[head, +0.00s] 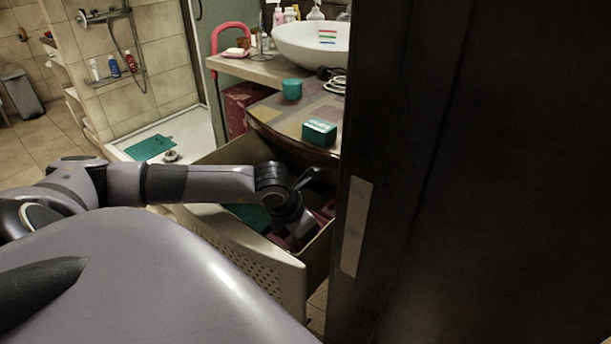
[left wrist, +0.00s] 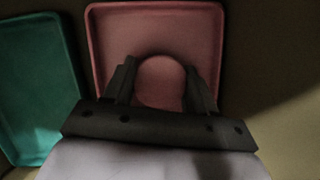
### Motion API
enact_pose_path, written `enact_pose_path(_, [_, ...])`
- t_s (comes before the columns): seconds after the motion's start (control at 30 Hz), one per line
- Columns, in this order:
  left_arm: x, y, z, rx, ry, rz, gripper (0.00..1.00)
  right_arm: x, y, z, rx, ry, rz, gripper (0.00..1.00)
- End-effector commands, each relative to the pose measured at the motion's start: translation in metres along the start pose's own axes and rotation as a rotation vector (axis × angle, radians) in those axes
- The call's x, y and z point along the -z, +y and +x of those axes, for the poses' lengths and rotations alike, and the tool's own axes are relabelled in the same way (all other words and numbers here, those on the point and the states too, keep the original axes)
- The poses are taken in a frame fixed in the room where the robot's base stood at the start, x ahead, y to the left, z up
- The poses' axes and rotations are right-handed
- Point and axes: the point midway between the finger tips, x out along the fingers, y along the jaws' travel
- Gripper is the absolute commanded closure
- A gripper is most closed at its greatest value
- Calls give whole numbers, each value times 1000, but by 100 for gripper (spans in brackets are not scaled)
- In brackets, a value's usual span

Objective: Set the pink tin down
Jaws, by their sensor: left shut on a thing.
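The pink tin (left wrist: 160,82) is a round pink thing between the two dark fingers of my left gripper (left wrist: 161,90), which is shut on it. It is over a pink tray (left wrist: 110,30) with a raised rim, inside an open drawer. I cannot tell whether the tin touches the tray. In the head view my left arm reaches down into the drawer (head: 240,248), and the wrist hides the tin. A bit of the pink tray (head: 326,209) shows beside it. My right gripper is not in view.
A teal tray (left wrist: 38,85) lies left of the pink one. A counter with a teal cup (head: 292,89), a teal box (head: 319,131) and a white basin (head: 312,42) stands behind the drawer. A dark panel (head: 480,170) blocks the right side.

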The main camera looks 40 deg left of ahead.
Motion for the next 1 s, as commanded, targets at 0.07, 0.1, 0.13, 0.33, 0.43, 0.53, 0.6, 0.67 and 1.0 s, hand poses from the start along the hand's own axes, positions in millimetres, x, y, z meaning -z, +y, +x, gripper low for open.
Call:
enact_pose_path(0.07, [-1,0,0,0,-3,1,84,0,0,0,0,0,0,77])
enact_pose_path(0.1, [-1,0,0,0,-3,1,84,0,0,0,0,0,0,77])
enact_pose_path(0.13, [-1,0,0,0,-3,1,84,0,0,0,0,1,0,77])
enact_pose_path(0.33, [0,0,2,0,-2,1,37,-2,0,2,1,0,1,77])
enact_pose_path(0.43, [0,0,2,0,-2,1,18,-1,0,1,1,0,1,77])
enact_pose_path(0.53, [0,0,2,0,-2,1,18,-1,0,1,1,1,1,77])
enact_pose_path(0.6, [0,0,2,0,-2,1,18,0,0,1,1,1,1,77])
enact_pose_path(0.67, [0,0,1,0,-2,1,18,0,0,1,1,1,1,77])
enact_pose_path(1.0, [-1,1,-34,-4,-5,4,18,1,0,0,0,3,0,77])
